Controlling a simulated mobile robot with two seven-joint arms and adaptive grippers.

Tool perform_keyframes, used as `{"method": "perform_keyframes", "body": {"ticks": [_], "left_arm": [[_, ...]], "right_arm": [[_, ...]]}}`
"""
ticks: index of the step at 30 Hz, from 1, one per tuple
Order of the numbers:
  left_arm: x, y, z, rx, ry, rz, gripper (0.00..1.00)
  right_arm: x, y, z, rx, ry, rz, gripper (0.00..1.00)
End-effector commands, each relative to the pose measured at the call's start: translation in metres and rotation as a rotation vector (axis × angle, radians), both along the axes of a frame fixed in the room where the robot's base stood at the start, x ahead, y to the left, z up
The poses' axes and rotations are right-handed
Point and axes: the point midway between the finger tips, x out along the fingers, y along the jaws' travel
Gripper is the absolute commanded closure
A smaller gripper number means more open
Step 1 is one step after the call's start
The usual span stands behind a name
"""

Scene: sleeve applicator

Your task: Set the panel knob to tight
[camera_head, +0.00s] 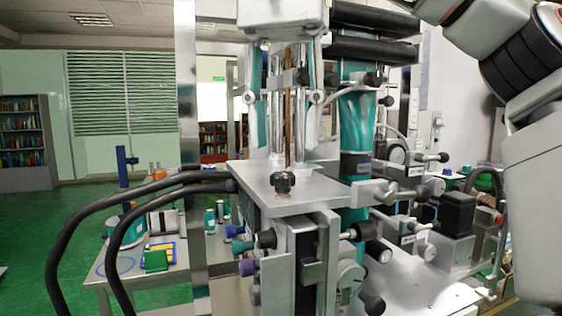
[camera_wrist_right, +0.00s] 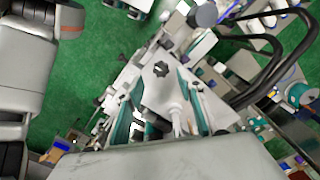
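The panel knob (camera_head: 282,182), black and lobed, sits on a flat grey plate (camera_head: 245,172) at the front of the machine. It also shows in the right wrist view (camera_wrist_right: 161,69), upper middle. Its markings are too small to read. My right gripper (camera_head: 284,120) appears to point down above the plate, its pale and teal fingers spread apart with the knob below them. Its fingers also show in the right wrist view (camera_wrist_right: 160,100). Nothing is seen held between them, and the fingers look apart from the knob. My left gripper is not in view.
Black hoses (camera_head: 75,230) curve out at the plate's left. Teal and purple side knobs (camera_head: 248,267) sit below the plate. A teal column (camera_head: 357,130) and chrome posts stand behind. A motor block (camera_head: 457,214) is at the right.

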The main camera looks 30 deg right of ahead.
Motion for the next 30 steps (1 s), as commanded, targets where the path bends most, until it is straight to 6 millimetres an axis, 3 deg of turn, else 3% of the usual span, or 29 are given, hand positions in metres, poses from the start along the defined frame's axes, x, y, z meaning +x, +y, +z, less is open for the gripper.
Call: {"method": "perform_keyframes", "body": {"ticks": [3, 9, 21, 22, 26, 30], "left_arm": [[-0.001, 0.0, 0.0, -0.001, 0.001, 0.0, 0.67], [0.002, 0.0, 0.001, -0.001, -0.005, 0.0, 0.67], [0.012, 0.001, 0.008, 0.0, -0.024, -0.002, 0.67], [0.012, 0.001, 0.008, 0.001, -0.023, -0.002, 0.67], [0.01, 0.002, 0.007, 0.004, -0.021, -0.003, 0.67], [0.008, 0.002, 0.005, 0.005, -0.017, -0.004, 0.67]], "right_arm": [[0.0, -0.001, -0.02, 0.001, 0.006, 0.004, 0.62], [0.0, 0.0, -0.041, 0.001, 0.004, 0.002, 0.62], [0.0, 0.0, -0.048, 0.002, 0.001, -0.001, 0.62], [0.0, 0.0, -0.048, 0.002, 0.001, -0.001, 0.65], [0.0, 0.0, -0.048, 0.002, 0.001, -0.001, 0.98], [0.0, 0.0, -0.048, 0.002, 0.001, -0.001, 1.0]]}}
